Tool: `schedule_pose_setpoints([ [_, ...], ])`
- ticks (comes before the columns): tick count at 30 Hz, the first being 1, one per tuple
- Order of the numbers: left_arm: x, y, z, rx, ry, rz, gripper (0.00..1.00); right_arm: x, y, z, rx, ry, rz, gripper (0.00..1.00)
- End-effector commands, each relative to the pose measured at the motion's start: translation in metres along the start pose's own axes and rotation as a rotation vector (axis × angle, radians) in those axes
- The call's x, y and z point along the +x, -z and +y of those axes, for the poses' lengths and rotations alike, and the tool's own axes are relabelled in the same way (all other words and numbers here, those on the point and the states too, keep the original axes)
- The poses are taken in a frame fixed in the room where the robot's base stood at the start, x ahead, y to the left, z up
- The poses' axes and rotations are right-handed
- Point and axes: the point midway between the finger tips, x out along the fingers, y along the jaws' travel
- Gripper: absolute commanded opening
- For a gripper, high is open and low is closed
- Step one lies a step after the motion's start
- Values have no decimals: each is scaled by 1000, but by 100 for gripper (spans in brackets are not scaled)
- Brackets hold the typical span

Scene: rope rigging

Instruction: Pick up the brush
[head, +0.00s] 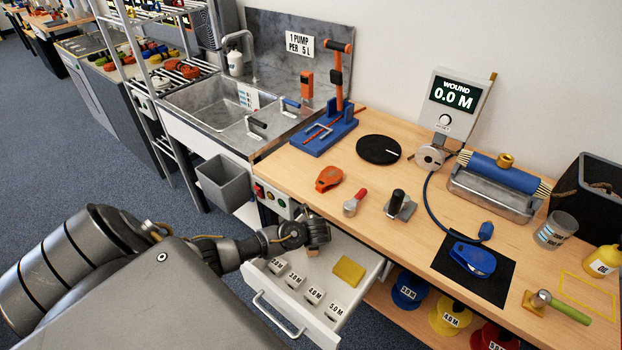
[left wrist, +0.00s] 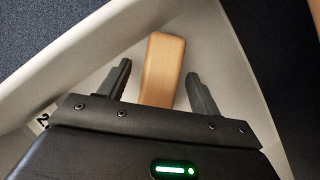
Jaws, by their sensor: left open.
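A light wooden block-like piece (left wrist: 162,70), which looks like the brush's handle, lies in the open drawer (head: 350,312). No bristles show, so I cannot be sure it is the brush. In the head view only a bit of the wood (head: 312,252) shows below my left gripper (head: 315,240), which hides the rest. In the left wrist view my left gripper (left wrist: 160,72) is open, with one finger on each side of the wood and a visible gap on both sides. My right gripper is not in view.
The drawer also holds a yellow sponge-like block (head: 349,271) and several labelled white pieces (head: 295,280). Its walls stand close around my gripper. The wooden worktop (head: 290,180) above carries an orange tool (head: 329,179) and a red-handled tool (head: 354,203).

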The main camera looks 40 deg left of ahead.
Motion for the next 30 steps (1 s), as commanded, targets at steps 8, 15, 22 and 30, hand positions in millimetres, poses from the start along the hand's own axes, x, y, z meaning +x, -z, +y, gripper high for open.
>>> schedule_pose_setpoints([
  [8,0,1,0,0,0,0,64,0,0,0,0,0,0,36],
  [15,3,2,0,1,0,1,64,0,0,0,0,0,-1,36],
  [22,4,3,0,0,0,1,64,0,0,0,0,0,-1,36],
  [30,4,3,0,0,0,1,43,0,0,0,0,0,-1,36],
])
